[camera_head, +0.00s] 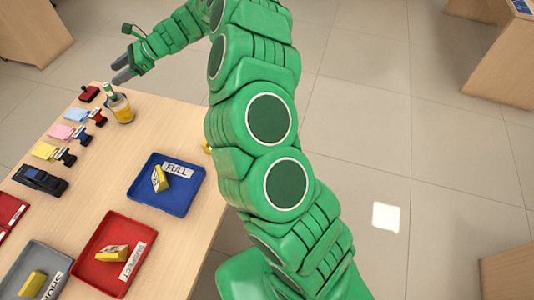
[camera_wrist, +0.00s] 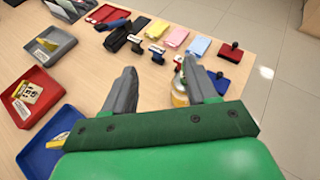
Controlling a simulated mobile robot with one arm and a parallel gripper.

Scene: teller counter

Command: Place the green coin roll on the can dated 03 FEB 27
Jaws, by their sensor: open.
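A yellow can or jar (camera_head: 122,110) with a pale label stands near the table's far right edge. A small dark green upright piece (camera_head: 110,90) shows at its top; I cannot tell whether it is the coin roll. No date is readable. My gripper (camera_head: 122,68) is open, beyond the can and apart from it in the head view. In the wrist view, my gripper (camera_wrist: 160,69) has its fingers spread with nothing held, and the can (camera_wrist: 180,97) is partly hidden behind the right finger and palm. No other green roll is visible.
Blue FULL tray (camera_head: 143,196), red SUSPECT tray (camera_head: 90,267) and grey SHORT tray (camera_head: 40,255) each hold a yellow piece. Stamps, coloured pads (camera_head: 60,131) and a black device (camera_head: 40,180) line the left side. Bare wood lies between.

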